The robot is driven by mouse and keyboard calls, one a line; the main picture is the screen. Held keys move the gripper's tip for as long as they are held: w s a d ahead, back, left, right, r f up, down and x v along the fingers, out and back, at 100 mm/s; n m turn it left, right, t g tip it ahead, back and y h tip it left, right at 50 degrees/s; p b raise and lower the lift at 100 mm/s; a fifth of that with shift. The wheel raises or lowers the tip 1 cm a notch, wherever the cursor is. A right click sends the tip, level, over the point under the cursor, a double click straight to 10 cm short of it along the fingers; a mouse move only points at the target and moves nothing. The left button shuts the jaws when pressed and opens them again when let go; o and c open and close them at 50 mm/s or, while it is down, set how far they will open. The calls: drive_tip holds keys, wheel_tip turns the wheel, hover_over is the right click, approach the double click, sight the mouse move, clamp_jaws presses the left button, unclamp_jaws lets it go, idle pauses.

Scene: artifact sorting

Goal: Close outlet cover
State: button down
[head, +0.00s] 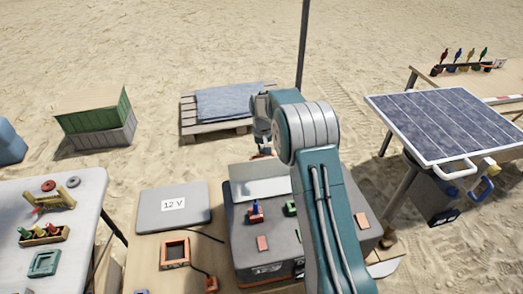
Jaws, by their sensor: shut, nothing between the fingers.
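A dark grey power box (247,247) stands on the wooden table in front of me. A pale flat panel (262,189), which looks like the outlet cover, stands raised along the far part of the box top. My arm reaches over the right side of the box and hides part of its top and the panel's right end. My gripper (264,148) is beyond the panel's upper edge, small in view and pointing down. Its fingers are shut and empty. I cannot tell whether it touches the panel.
On the box are a blue-and-red plug (256,211), a green piece (290,208) and a pink block (262,243). A grey "12 V" case (173,206) lies left. A pallet (190,122) and a thin pole (303,45) stand behind; a solar panel (445,125) is right.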

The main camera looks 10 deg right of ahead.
drive_tip(key=shift+s+r, duration=0.2)
drive_tip(key=shift+s, duration=0.05)
drive_tip(key=shift+r, duration=0.1)
